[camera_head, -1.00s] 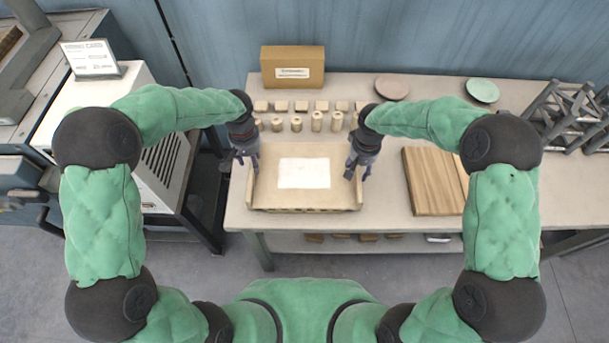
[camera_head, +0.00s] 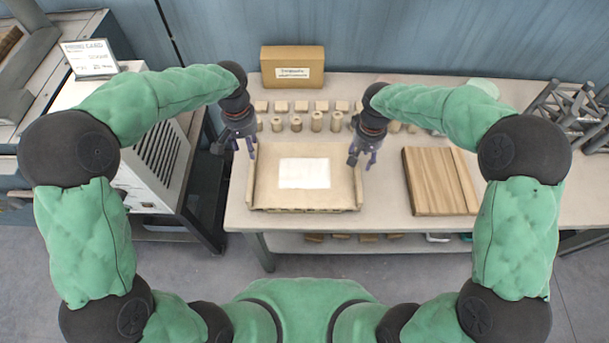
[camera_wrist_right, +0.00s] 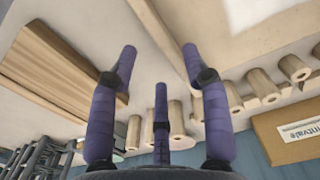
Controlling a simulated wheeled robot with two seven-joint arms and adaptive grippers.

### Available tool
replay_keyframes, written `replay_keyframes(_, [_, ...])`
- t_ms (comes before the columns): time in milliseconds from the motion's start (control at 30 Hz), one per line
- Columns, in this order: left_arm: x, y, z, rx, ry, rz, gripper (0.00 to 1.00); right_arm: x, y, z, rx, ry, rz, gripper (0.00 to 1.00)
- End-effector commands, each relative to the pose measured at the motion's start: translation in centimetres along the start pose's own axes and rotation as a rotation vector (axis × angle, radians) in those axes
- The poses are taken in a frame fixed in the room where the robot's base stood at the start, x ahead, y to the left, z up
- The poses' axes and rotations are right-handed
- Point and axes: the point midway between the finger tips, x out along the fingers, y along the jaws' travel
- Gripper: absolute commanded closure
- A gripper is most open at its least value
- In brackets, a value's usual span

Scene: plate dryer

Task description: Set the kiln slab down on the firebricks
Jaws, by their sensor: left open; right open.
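The kiln slab appears to be the broad tan slab (camera_head: 270,196) with raised side edges and a white rectangle (camera_head: 303,173) on its middle. It lies level at the front of the table. A darker strip shows under its front edge; I cannot tell if this is firebricks. My left gripper (camera_head: 243,148) is open and empty above the slab's left edge. My right gripper (camera_head: 362,158) is open and empty above its right edge. In the right wrist view, the right gripper's spread fingers (camera_wrist_right: 160,55) hold nothing, and the slab's edge (camera_wrist_right: 165,35) runs beyond them.
Pale cylinders (camera_head: 317,121) and small blocks (camera_head: 301,106) stand in rows behind the slab. A cardboard box (camera_head: 293,57) is at the back. A wooden board (camera_head: 433,182) lies right of the slab. Bare table (camera_head: 386,205) lies between them. A metal frame (camera_head: 566,112) stands far right.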

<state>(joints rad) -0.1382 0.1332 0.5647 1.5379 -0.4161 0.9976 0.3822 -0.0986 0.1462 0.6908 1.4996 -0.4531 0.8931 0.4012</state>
Motion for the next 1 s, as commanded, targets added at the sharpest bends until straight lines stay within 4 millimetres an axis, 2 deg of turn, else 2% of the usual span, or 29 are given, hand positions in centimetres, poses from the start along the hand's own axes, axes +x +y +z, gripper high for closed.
replay_keyframes(100, [0.0, 0.0, 0.0, 0.0, 0.0, 0.0, 0.52, -2.3, 0.0, -0.1, -0.001, 0.004, 0.0, 0.52])
replay_keyframes(333, [0.0, 0.0, 0.0, 0.0, 0.0, 0.0, 0.52, -4.9, 0.0, 0.0, 0.0, 0.001, 0.0, 0.52])
replay_keyframes(1000, [0.0, 0.0, 0.0, 0.0, 0.0, 0.0, 0.52, -5.4, 0.0, 0.0, 0.0, 0.0, 0.0, 0.52])
